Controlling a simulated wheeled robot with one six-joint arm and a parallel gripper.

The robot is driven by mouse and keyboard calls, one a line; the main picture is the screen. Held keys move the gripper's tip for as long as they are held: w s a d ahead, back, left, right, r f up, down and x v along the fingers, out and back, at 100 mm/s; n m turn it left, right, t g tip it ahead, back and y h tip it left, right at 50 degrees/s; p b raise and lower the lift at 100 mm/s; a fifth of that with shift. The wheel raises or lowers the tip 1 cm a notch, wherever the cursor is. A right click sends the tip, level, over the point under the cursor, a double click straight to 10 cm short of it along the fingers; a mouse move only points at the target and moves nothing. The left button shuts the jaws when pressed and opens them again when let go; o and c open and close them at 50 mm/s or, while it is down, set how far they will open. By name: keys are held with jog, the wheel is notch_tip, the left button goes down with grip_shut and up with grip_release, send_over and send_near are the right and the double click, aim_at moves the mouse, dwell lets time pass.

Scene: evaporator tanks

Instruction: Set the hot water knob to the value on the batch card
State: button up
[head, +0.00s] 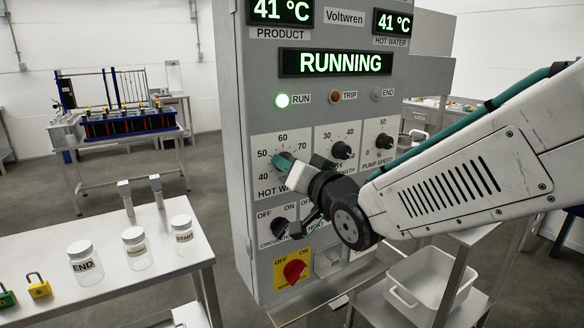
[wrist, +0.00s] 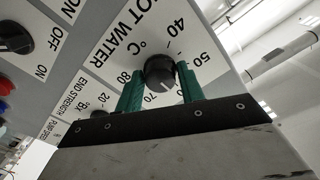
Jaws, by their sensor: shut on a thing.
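The hot water knob (wrist: 160,72) is a black round knob on a white dial plate, with 40, 50, 70 and 80 readable around it in the wrist view. My gripper (wrist: 160,82) has its two green fingers on either side of the knob and is shut on it. In the head view my gripper (head: 284,161) reaches the hot water dial (head: 261,143) and hides most of the knob. A small light mark shows on the knob in the wrist view, but I cannot tell the exact value. I see no readable batch card.
The end strength knob (head: 342,150), pump speed knob (head: 384,141) and red switch (head: 295,270) are close by. A table with jars (head: 135,247) stands left.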

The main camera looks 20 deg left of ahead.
jog(key=o, duration=1)
jog(key=v, duration=0.7)
jog(key=shift+s+d, duration=0.25)
jog(key=shift+d, duration=0.05)
